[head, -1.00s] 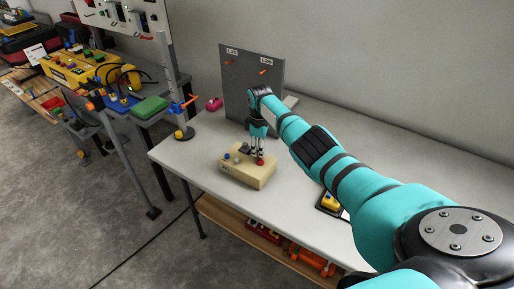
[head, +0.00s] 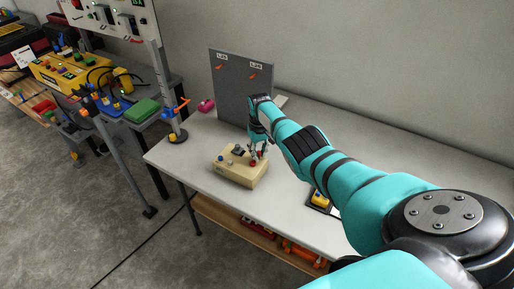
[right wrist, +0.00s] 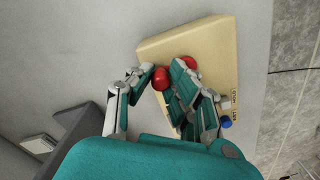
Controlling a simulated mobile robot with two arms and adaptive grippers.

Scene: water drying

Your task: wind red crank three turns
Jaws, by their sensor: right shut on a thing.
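A tan box (head: 234,173) stands on the white table, with small controls on its top. The red crank (head: 254,162) is at the box's right end, partly hidden by my fingers. In the right wrist view its round red knob (right wrist: 160,78) sits between my fingertips, and a second red part (right wrist: 189,62) shows beside one finger. The tan box (right wrist: 215,45) lies beneath them. My right gripper (head: 258,155) reaches down over the box's right end and is shut on the red crank. A blue button (right wrist: 226,122) is on the box near the fingers. My left gripper is out of view.
A grey upright panel (head: 229,88) with orange pegs stands behind the box. A yellow-and-black device (head: 320,199) is to the right, near my arm. A pink object (head: 207,105) lies at the back left. The table's front left is clear.

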